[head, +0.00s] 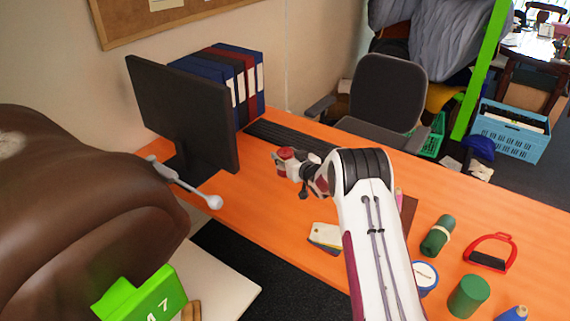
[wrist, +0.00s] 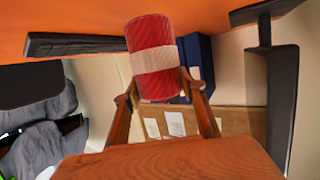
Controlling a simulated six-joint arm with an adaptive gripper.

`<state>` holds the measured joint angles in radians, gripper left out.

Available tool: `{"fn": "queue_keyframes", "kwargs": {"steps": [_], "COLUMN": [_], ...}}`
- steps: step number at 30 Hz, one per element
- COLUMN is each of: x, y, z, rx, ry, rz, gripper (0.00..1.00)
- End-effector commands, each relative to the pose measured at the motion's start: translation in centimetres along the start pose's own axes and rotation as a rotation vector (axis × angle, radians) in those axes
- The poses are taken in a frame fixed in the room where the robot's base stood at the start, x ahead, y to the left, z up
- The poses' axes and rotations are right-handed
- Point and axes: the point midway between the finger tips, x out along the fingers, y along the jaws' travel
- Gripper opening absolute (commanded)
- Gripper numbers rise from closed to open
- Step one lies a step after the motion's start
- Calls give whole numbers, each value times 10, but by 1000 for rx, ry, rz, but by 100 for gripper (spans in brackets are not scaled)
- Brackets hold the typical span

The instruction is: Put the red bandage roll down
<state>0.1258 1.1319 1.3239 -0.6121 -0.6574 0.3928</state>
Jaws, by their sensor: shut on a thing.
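The red bandage roll (wrist: 150,40) has a pale band around its middle. In the wrist view my gripper (wrist: 160,86) is shut on it, with one finger on each side. In the head view the roll (head: 285,153) shows small and red at the tip of my gripper (head: 294,165). It is held above the orange desk, between the monitor and my arm. How far it is above the desk is hard to tell.
The monitor (head: 185,110) and keyboard (head: 290,137) stand behind. A green roll (head: 437,236), red stirrup (head: 490,252), green cylinder (head: 468,297) and tin (head: 425,275) lie at right. Cards (head: 325,237) lie near the front edge. A brown saddle (head: 80,210) fills the left.

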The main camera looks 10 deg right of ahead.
Motion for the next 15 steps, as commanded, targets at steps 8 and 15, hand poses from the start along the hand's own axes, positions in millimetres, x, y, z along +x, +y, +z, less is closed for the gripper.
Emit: {"fn": "queue_keyframes", "kwargs": {"steps": [8,15], "x": [4,10], "y": [0,0], "z": [16,34], "rx": [1,0], "ry": [-2,0], "rz": [0,0], "gripper": [18,18]}}
